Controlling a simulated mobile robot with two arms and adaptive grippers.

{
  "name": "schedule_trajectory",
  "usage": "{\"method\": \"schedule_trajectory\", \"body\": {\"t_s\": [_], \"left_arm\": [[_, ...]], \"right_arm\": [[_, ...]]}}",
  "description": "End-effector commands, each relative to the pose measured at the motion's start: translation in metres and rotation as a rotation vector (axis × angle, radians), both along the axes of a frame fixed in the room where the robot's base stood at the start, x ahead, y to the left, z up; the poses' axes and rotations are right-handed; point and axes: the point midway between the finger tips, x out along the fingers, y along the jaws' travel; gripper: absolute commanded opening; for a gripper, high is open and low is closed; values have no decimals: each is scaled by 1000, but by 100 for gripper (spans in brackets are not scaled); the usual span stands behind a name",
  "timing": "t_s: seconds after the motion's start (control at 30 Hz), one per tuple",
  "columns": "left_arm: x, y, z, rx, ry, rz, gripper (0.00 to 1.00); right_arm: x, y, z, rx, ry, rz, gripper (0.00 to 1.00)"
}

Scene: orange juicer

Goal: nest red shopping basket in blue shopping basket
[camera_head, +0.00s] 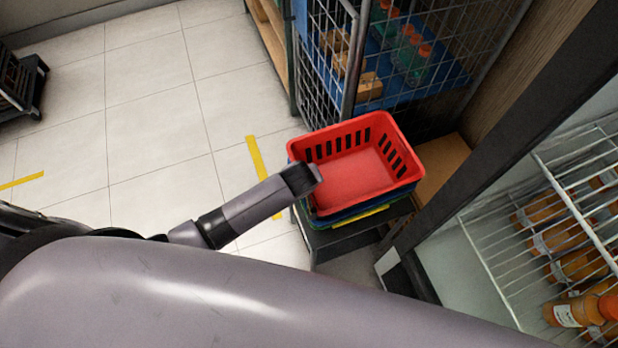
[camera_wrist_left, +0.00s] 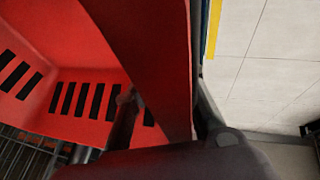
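The red shopping basket (camera_head: 358,172) sits upright in the blue shopping basket (camera_head: 383,209) in the head view. Only a low strip of the blue basket shows below the red one. My left gripper (camera_head: 312,180) is at the red basket's left rim. In the left wrist view the red basket (camera_wrist_left: 85,45) fills the left half. There my left gripper (camera_wrist_left: 165,105) has one finger inside the red wall and one outside it, with a visible gap between the inner finger and the wall. The right gripper is not in view.
The baskets rest on a dark stand (camera_head: 340,240). A wire cage (camera_head: 400,60) with bottles and boxes stands behind. A shelf of orange bottles (camera_head: 560,235) is at the right. The tiled floor (camera_head: 150,120) at the left is largely clear.

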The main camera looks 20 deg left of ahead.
Motion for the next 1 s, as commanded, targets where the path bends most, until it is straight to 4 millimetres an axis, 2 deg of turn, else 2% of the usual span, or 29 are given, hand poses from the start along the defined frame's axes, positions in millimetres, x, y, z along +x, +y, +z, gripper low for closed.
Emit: {"method": "schedule_trajectory", "body": {"t_s": [0.03,0.1,0.27,0.7,0.83,1.0], "left_arm": [[-5,4,-6,11,16,1,28],[-6,4,-6,11,16,1,28],[-11,2,6,7,14,1,28],[-45,-2,82,1,3,1,28],[-52,-3,98,0,0,0,28],[-56,-3,106,1,0,1,28]], "right_arm": [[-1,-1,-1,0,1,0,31],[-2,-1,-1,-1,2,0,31],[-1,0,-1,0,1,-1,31],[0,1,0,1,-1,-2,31],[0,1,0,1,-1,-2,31],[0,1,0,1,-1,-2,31]]}}
